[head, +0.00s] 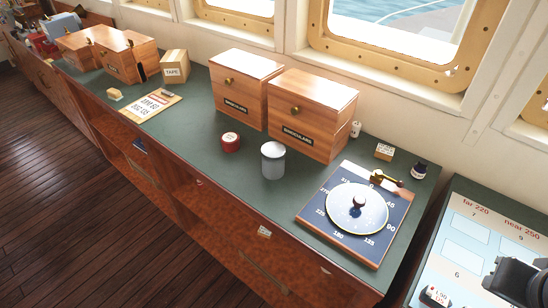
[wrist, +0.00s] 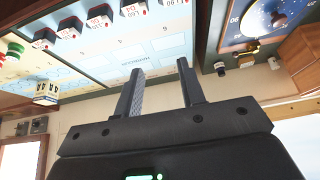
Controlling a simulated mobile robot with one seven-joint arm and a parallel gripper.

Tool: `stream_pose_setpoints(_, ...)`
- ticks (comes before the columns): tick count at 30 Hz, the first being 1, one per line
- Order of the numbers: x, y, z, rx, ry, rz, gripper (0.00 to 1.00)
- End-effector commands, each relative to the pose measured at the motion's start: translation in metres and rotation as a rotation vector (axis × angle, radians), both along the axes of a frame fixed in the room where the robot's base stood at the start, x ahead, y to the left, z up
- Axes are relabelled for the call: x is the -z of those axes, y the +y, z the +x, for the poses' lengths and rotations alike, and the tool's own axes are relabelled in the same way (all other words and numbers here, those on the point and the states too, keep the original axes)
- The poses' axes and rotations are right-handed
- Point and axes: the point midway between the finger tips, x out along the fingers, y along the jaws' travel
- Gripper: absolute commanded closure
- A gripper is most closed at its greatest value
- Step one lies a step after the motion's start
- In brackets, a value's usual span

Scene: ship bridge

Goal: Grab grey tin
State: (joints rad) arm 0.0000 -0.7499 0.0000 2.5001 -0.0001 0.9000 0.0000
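The grey tin (head: 272,166) stands upright on the green counter top, with a pale, light-coloured top. The grey tin is not seen in the wrist view.
Two wooden boxes (head: 312,108) stand behind the tin against the window wall. A round dial board (head: 308,212) lies to its right, with a small dark bottle (head: 419,170) beyond. A clipboard (head: 152,103) lies left. Bare counter lies in front of the tin. The chart panel (head: 470,240) is far right.

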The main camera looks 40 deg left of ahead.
Motion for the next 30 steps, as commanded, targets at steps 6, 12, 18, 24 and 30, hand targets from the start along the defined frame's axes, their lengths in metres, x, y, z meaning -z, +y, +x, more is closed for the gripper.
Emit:
stream_pose_setpoints(6,0.0,0.0,0.0,0.0,0.0,0.0,0.64)
stream_pose_setpoints(12,0.0,0.0,0.0,0.0,0.0,0.0,0.63)
stream_pose_setpoints(18,0.0,0.0,0.0,0.0,0.0,0.0,0.46)
stream_pose_setpoints(24,0.0,0.0,0.0,0.0,0.0,0.0,0.3)
stream_pose_setpoints(30,0.0,0.0,0.0,0.0,0.0,0.0,0.14)
